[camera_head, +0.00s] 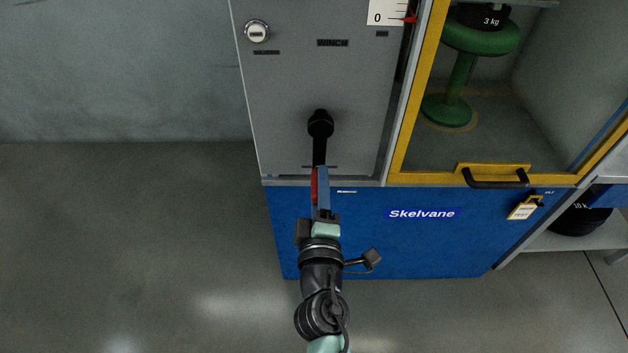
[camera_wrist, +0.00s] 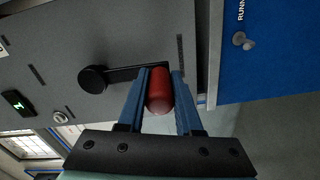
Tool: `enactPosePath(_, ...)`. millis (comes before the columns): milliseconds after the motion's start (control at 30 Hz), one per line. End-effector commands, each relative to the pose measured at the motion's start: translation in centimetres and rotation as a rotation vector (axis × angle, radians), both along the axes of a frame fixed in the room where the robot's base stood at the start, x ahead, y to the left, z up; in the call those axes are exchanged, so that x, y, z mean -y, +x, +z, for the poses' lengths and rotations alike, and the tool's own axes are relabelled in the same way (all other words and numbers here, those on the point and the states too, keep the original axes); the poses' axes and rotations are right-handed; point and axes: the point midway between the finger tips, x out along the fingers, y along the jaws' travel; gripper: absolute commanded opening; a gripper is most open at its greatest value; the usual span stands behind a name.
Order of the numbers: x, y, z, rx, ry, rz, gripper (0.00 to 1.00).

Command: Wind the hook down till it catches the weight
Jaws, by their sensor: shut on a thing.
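The winch crank has a black hub (camera_head: 320,124) on the grey panel, and its arm hangs straight down. My gripper (camera_head: 321,187) is at the lower end of the arm, shut on the red crank handle (camera_head: 314,184). In the wrist view the handle (camera_wrist: 159,90) sits between my two blue fingers (camera_wrist: 160,84), and the black hub (camera_wrist: 93,79) is to its left. A black 3 kg weight (camera_head: 489,20) rests on a green stool (camera_head: 460,77) inside the yellow-framed case at the top right. The hook is not in view.
The yellow door frame (camera_head: 395,150) has a black handle (camera_head: 495,184). A blue cabinet (camera_head: 390,240) is below. A shelf with a black weight (camera_head: 581,221) is at right. The floor at left is clear.

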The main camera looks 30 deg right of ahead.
Motion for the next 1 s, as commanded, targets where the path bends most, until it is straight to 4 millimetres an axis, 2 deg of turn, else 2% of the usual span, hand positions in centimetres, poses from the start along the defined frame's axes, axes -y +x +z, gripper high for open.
enactPosePath(33, 0.71, -0.60, -0.57, -0.018, -0.003, -0.019, 0.00)
enactPosePath(467, 0.82, -0.66, -0.55, -0.020, -0.009, -0.020, 0.00)
enactPosePath(500, 0.82, -0.66, -0.55, -0.020, -0.009, -0.020, 0.37)
enactPosePath(633, 0.67, -0.52, -0.39, -0.016, -0.009, -0.015, 0.61)
enactPosePath(667, 0.63, -0.48, -0.35, -0.016, -0.009, -0.014, 0.64)
enactPosePath(1000, 0.19, -0.45, -0.17, -0.011, -0.010, -0.006, 0.64)
